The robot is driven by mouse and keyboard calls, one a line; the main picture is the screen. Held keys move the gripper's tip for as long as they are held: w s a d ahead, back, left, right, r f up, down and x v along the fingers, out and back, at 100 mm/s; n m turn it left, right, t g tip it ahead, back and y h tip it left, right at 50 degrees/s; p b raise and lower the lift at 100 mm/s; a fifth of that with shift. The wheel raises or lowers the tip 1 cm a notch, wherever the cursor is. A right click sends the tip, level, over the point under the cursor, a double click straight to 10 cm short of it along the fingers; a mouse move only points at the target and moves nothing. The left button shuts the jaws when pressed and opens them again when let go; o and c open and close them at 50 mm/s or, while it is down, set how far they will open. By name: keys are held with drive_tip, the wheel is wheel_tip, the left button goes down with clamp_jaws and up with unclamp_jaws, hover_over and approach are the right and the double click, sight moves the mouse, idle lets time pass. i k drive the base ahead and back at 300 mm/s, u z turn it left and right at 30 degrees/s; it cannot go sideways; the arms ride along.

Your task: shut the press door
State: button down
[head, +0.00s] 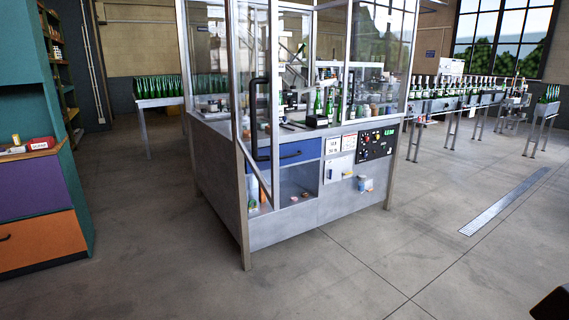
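The press is a metal-framed glass enclosure on a grey cabinet (290,228) in the middle of the head view. Its glass door (250,60) stands open at the front left corner, swung outward towards me, with its lower edge hanging in front of the cabinet. A long black vertical handle (254,120) is on this door. Another black handle (348,95) shows further right; I cannot tell which panel it belongs to. Green bottles (329,103) stand inside the enclosure. My gripper is not in view.
A control panel (377,142) is on the cabinet front. A teal cabinet with an orange drawer (42,241) stands at left. A bottle table (160,102) and conveyor (450,103) are behind. Floor in front is clear. A dark shape cuts the lower right corner.

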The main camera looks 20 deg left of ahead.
sight(273, 194)
drive_tip(key=u, duration=0.85)
drive_tip(key=i, duration=0.9)
drive_tip(key=u, duration=0.15)
